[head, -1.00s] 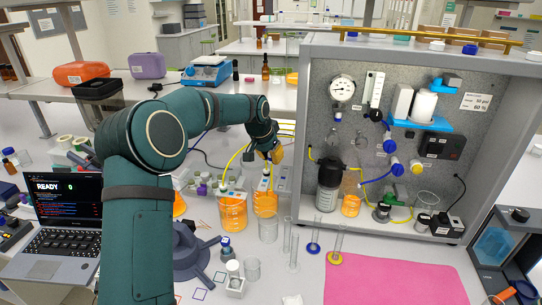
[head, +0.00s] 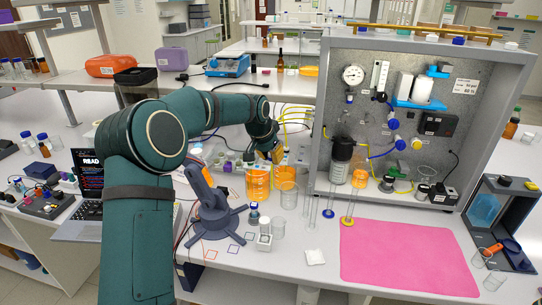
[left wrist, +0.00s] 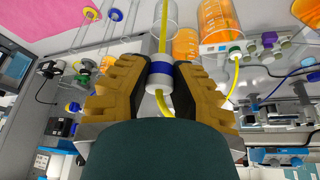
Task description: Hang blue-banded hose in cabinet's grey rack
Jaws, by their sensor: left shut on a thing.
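My left gripper (head: 277,153) is beside the cabinet's left side, above and behind the beakers. In the left wrist view, its tan fingers (left wrist: 160,78) are shut on the white collar with a blue band (left wrist: 160,68) of the yellow hose (left wrist: 165,28). The hose runs through the collar and bends away below it. In the head view the gripper and arm hide the held collar. The grey cabinet (head: 428,194) stands open at the right, with gauges, valves and bottles inside. I cannot make out its grey rack clearly. My right gripper is not in view.
Thin cylinders (head: 329,205) stand before the cabinet. Several yellow hoses (head: 293,117) arch beside its left wall. A pink mat (head: 405,258) lies clear in front.

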